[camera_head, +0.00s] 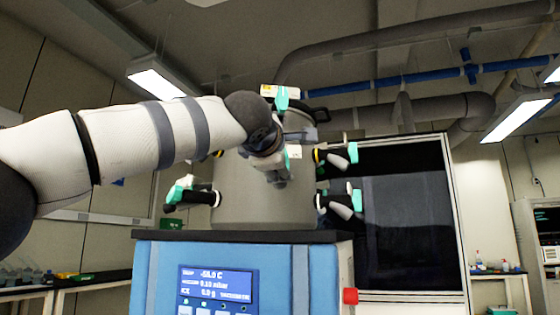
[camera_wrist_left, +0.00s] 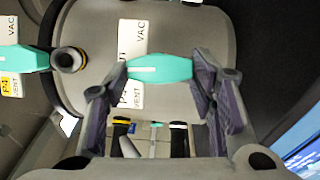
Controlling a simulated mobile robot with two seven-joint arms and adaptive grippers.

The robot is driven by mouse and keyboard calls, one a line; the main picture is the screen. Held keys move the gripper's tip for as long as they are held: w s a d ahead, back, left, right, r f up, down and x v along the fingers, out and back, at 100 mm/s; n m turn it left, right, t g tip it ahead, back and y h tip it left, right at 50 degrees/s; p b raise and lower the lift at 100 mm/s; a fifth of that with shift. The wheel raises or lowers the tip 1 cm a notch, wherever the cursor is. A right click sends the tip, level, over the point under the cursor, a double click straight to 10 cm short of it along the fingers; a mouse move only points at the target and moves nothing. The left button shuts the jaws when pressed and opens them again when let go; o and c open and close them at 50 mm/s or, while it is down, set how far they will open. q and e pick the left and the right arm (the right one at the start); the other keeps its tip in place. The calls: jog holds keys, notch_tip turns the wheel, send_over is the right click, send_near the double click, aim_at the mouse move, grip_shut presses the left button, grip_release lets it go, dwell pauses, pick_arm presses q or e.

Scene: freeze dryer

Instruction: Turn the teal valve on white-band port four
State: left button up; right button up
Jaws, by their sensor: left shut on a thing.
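A teal valve (camera_wrist_left: 160,68) lies between the two fingers of my left gripper (camera_wrist_left: 162,72) in the left wrist view, and the gripper is shut on it. A white label (camera_wrist_left: 132,45) marked VAC and VENT is behind it; its port number is partly hidden by the valve and a finger. In the head view my left gripper (camera_head: 280,168) is at the front of the grey chamber (camera_head: 232,190), and the held valve (camera_head: 293,151) shows only in part. The band of the held port cannot be made out. My right gripper is not in view.
Other teal valves sit around the chamber: at top (camera_head: 282,98), lower left (camera_head: 178,190), upper right (camera_head: 352,152) and lower right (camera_head: 356,198). A yellow-labelled valve (camera_wrist_left: 28,58) is left in the wrist view. The blue dryer body (camera_head: 165,280) with its display stands below.

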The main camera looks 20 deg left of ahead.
pick_arm(q)
jog(key=shift+m, duration=0.4)
dwell(0.3)
jog(key=o, duration=1.1)
jog(key=shift+o, duration=0.2)
jog(key=s+d, duration=0.1)
jog(key=s, duration=1.1)
